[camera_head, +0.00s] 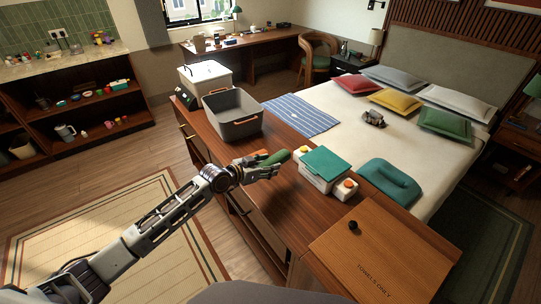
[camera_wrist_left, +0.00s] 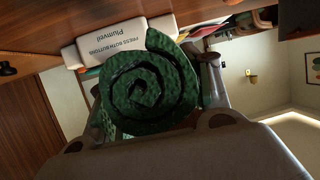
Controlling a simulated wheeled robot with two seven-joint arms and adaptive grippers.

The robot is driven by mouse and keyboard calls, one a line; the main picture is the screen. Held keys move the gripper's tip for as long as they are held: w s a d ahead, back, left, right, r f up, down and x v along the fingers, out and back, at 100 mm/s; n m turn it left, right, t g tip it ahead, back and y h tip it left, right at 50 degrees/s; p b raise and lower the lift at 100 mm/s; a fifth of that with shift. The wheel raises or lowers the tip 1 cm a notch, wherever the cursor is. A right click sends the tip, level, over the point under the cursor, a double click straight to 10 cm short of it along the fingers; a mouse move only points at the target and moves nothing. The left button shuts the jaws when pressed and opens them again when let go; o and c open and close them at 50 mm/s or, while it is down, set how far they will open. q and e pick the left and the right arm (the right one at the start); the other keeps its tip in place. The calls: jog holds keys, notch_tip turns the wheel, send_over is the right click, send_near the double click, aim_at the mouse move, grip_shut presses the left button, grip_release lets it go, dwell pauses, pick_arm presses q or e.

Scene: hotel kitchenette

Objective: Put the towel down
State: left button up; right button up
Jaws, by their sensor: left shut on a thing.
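My left gripper (camera_head: 268,170) is shut on a green towel, above the long wooden counter (camera_head: 282,205). The towel (camera_head: 277,157) is rolled up; in the left wrist view its spiral end (camera_wrist_left: 150,88) fills the middle between the fingers. An orange part shows beside the towel in the head view, and I cannot tell what it is. A wooden panel (camera_head: 395,262) marked "TOWELS ONLY", with a black knob (camera_head: 353,225), lies at the counter's near end. My right gripper is not in view.
A white box with a teal lid (camera_head: 325,163) and two buttons stands right of the gripper; its "PRESS BOTH BUTTONS" label (camera_wrist_left: 115,42) shows in the wrist view. A teal cushion-like thing (camera_head: 389,182) lies beyond it. A grey open bin (camera_head: 232,123) stands behind the gripper.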

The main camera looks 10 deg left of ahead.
pick_arm(q)
jog(key=shift+a, duration=0.1)
dwell(0.4)
jog(key=shift+w+a+n+t, duration=0.25)
jog(key=shift+n+t, duration=0.05)
jog(key=a+r+n+t+y, duration=0.1)
jog(key=a+r+n+y, duration=0.1)
jog(key=r, duration=0.6)
jog(key=a+r+n+t+y, duration=0.1)
jog(key=a+r+n+y, duration=0.15)
jog(key=r, duration=0.65)
jog(key=s+a+f+n+y, duration=0.1)
jog(key=s+a+f+y, duration=0.1)
jog(key=s+f, duration=0.5)
jog(key=s+a+f+n+y, duration=0.1)
jog(key=s+a+f, duration=0.3)
jog(key=s+f, duration=0.4)
notch_tip(320, 180, down, 7)
jog(key=shift+s+r+n+t+y, duration=0.15)
jog(key=shift+n+t+y, duration=0.2)
jog(key=shift+y, duration=0.1)
jog(key=shift+r, duration=0.1)
